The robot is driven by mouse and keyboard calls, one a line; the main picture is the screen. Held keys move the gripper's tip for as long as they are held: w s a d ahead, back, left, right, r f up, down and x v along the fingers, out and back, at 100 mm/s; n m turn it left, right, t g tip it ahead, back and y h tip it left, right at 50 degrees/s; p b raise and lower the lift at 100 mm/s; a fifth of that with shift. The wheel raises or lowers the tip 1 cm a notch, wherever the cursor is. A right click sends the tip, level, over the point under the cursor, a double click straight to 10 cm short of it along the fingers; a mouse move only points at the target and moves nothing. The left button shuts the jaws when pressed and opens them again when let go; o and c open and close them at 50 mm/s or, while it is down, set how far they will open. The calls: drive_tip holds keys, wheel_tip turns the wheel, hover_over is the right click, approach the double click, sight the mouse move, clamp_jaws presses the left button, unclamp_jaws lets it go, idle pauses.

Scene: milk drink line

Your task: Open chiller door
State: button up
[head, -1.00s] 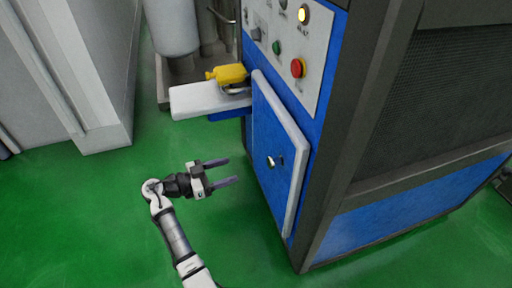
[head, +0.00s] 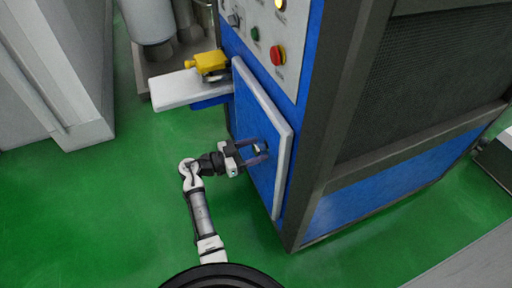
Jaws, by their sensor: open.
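The chiller door (head: 262,112) is a blue panel with a pale edge on the front of the blue and dark grey chiller cabinet (head: 318,120). It looks closed or nearly so. Its small knob-like handle (head: 258,149) shows between my gripper's fingers. My gripper (head: 259,153) is open, its two fingers pointing right at the door, one on each side of the handle in this view. I cannot tell whether the fingers touch the handle or the door.
A white shelf (head: 180,91) with a yellow valve-like part (head: 209,63) juts out left of the door. A red button (head: 278,55) sits on the panel above. A grey cabinet (head: 75,133) stands at far left. The green floor (head: 130,210) is clear.

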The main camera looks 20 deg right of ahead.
drive_tip(key=shift+d, duration=0.4)
drive_tip(key=shift+c, duration=0.4)
drive_tip(key=c, duration=1.2)
clamp_jaws()
drive_tip(key=shift+w+a, duration=0.1)
drive_tip(key=shift+a, duration=0.15)
